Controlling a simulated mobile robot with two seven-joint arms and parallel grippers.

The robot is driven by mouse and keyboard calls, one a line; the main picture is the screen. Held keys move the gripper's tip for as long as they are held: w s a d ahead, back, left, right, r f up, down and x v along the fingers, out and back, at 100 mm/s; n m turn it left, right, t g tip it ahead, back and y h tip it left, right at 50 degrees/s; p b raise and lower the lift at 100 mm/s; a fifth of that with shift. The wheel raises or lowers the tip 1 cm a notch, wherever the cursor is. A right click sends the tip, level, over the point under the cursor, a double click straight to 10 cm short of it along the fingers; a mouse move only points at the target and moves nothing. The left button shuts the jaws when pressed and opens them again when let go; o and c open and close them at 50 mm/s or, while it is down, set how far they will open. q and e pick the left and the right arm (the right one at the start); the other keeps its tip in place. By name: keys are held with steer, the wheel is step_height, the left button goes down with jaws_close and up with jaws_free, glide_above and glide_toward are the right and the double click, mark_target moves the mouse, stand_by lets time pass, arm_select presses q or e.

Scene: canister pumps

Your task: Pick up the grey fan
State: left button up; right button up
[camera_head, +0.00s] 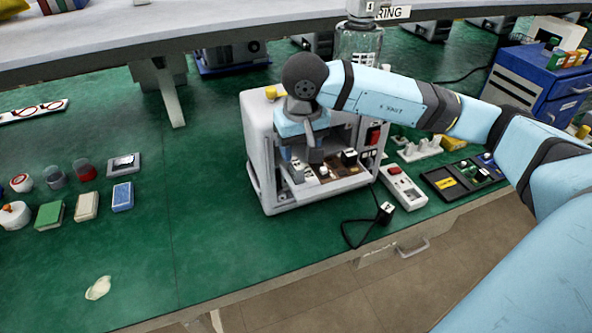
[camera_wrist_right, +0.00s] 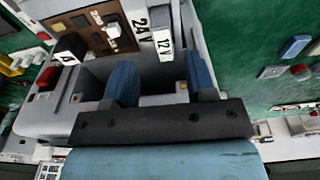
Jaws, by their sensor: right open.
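My right gripper (camera_head: 300,156) is over the front of an open white housing (camera_head: 257,135), pointing down with its blue fingers apart. In the right wrist view the gripper (camera_wrist_right: 160,82) is open, with the grey inside of the housing (camera_wrist_right: 45,110) beneath and between the fingers. I see nothing clearly held. I cannot make out a grey fan with certainty in either view; my arm and gripper hide part of the housing's inside. My left gripper is not in view.
Inside the housing is a brown panel (camera_wrist_right: 85,30) with labels, such as 24 V. A white-and-red device (camera_head: 403,188) and a black tray (camera_head: 455,182) stand to the right. Several small items, including a green block (camera_head: 49,215), lie left. The green bench between is clear.

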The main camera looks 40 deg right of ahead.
mark_target(297, 163)
steer(key=shift+w+a+f+p, duration=0.1)
steer(key=shift+w+f+p, duration=0.05)
steer(key=shift+f, duration=1.2)
steer(key=shift+w+a+f+p, duration=0.1)
steer(key=shift+w+f+p, duration=0.05)
steer(key=shift+f, duration=1.2)
jaws_close()
